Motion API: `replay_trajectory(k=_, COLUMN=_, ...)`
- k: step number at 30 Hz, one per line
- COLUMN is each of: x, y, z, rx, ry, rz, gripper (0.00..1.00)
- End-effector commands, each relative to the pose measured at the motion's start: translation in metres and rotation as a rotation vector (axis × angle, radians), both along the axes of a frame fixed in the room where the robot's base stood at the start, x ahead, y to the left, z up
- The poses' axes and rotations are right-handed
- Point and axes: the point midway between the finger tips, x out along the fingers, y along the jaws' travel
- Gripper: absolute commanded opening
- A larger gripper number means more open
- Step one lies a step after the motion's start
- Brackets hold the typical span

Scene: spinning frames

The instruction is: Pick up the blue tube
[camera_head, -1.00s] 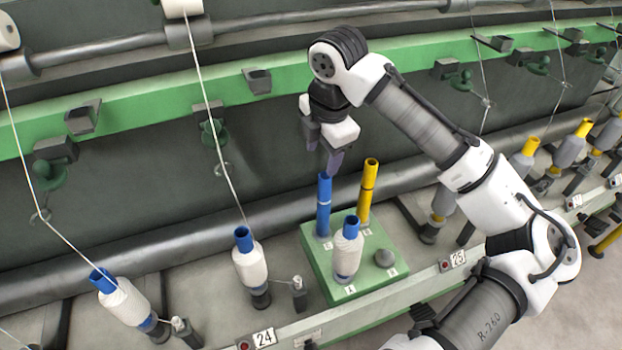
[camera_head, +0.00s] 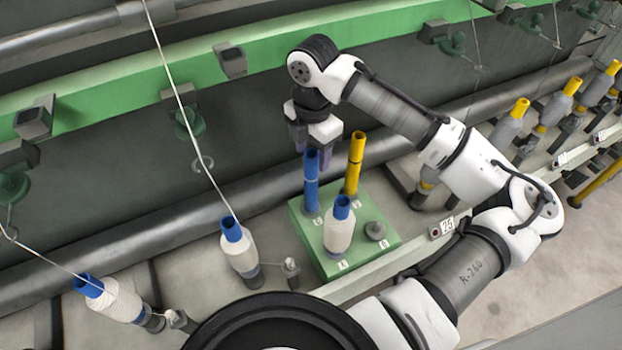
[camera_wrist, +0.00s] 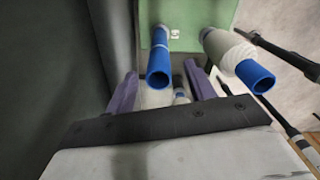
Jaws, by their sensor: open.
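The bare blue tube (camera_head: 311,183) stands upright at the back left of the green block (camera_head: 325,262). My gripper (camera_head: 313,157) is open and points down at the tube's upper end. In the wrist view, the tube (camera_wrist: 159,62) shows between the two purple fingers of my gripper (camera_wrist: 160,72), with a gap on each side. I cannot tell how far the fingers reach below its rim. A blue tube wound with white yarn (camera_head: 340,228) stands in front of it on the same block and also shows in the wrist view (camera_wrist: 232,52).
A yellow tube (camera_head: 354,165) stands close to the right of the bare blue tube. A grey knob (camera_head: 376,231) sits at the block's front right. Wound bobbins (camera_head: 240,251) stand on the machine rail to the left. A thick grey roller (camera_head: 180,215) runs behind the block.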

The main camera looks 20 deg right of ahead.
Motion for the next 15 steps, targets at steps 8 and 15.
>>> replay_trajectory(k=8, x=0.000, y=0.000, z=-0.031, rx=0.001, ry=0.003, rz=0.000, gripper=0.54)
replay_trajectory(k=15, x=0.001, y=0.001, z=-0.051, rx=0.000, ry=0.000, rz=-0.001, gripper=0.54)
